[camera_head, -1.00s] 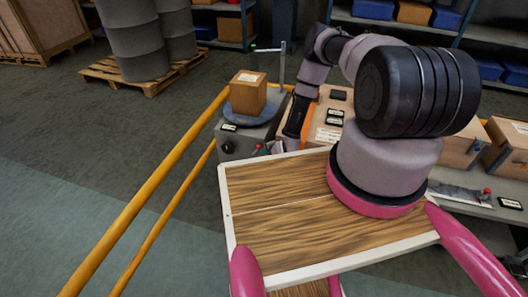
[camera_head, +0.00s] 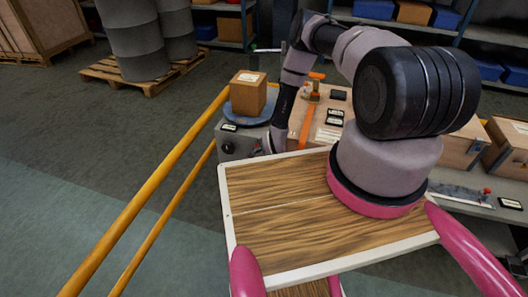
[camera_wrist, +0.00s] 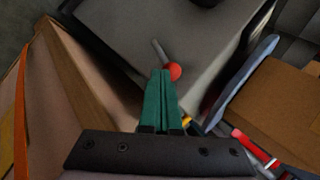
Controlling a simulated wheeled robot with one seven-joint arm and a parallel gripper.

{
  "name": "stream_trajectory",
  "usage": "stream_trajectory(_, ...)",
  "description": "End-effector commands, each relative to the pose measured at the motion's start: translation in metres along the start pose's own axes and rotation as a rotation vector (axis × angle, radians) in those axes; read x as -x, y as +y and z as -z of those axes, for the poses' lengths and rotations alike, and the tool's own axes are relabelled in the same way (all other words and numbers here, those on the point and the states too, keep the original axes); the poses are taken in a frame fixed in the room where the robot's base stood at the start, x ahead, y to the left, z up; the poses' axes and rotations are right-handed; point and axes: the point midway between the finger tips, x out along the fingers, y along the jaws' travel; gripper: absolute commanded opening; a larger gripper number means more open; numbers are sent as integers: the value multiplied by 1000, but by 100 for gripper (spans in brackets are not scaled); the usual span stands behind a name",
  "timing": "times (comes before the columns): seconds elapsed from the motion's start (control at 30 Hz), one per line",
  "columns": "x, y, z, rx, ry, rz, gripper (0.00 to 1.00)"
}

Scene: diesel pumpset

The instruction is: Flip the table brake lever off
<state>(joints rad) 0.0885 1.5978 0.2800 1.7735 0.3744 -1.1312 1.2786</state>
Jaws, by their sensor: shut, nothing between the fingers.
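The lever shows in the wrist view as a red ball knob (camera_wrist: 174,71) with a short grey rod (camera_wrist: 158,48), against a grey housing (camera_wrist: 200,35). My gripper (camera_wrist: 163,76) has its green fingers pressed together and empty. Their tips appear right beside the red knob; I cannot tell whether they touch it. In the head view the grey housing (camera_head: 238,148) stands under a round blue turntable (camera_head: 237,118) that carries a cardboard box (camera_head: 248,92). There my forearm comes down at the housing's right side, and the lever and fingertips are hidden or too small to make out.
A yellow rail (camera_head: 150,195) runs along the left. A carton with an orange strap (camera_head: 310,118) lies right of my forearm. In the wrist view, cardboard boxes stand on both sides (camera_wrist: 85,75) (camera_wrist: 265,115), and a red-handled part (camera_wrist: 252,147) lies at lower right.

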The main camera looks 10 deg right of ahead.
Motion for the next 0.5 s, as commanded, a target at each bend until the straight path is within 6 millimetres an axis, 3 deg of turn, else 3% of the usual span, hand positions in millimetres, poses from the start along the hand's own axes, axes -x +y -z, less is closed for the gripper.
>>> stream_trajectory(0.23, -2, -23, -16, 124, 92, -145, 0)
stream_trajectory(0.5, -6, -35, -28, 244, 189, -302, 0)
